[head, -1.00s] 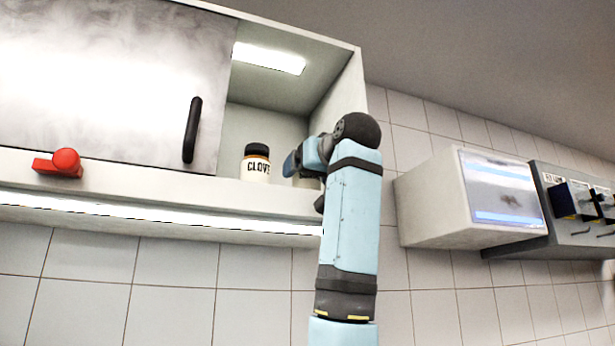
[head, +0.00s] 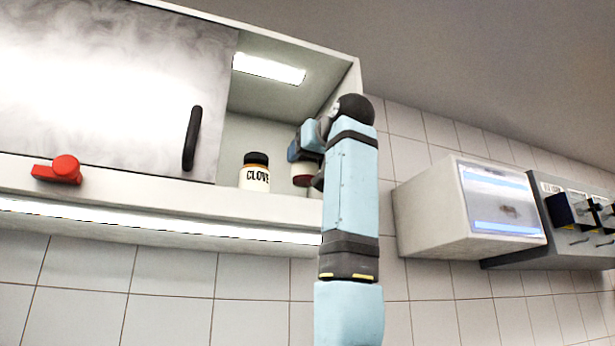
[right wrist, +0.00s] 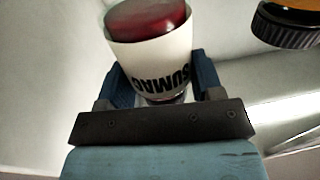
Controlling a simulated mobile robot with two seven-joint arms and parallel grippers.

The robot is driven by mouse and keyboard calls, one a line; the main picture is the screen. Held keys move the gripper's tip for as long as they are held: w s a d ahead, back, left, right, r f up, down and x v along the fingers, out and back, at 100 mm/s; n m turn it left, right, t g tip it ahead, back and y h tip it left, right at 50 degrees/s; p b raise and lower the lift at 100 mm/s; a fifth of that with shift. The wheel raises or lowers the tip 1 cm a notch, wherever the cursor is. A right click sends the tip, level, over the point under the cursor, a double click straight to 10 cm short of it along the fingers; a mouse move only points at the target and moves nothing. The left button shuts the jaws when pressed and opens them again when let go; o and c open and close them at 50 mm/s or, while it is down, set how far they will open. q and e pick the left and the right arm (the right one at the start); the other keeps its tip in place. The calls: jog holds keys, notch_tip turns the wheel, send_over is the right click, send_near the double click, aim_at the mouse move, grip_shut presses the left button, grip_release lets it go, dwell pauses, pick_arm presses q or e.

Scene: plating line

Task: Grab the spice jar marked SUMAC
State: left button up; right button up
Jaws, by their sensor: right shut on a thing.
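The SUMAC jar (right wrist: 150,55) has a white label with dark letters and a dark red end, and fills the upper middle of the right wrist view. My right gripper (right wrist: 155,85) is shut on it, with a blue finger on each side. In the head view the jar (head: 303,180) shows only in part, under my right gripper (head: 303,150), in the open part of the wall cabinet. The arm hides the rest of it. My left gripper is not in view.
A CLOVE jar (head: 255,174) with a black lid stands just left of the SUMAC jar. The cabinet's sliding door (head: 110,90) with a black handle covers the left side. The cabinet's right wall is close to my arm. A white box (head: 425,205) hangs further right.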

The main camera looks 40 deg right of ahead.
jog(key=r, duration=1.2)
jog(key=shift+s+r+p, duration=0.2)
jog(key=shift+p, duration=0.1)
jog(key=shift+w+r, duration=0.1)
jog(key=shift+r, duration=0.45)
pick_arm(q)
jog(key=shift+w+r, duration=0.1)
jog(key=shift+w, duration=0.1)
pick_arm(e)
jog(key=shift+r, duration=0.3)
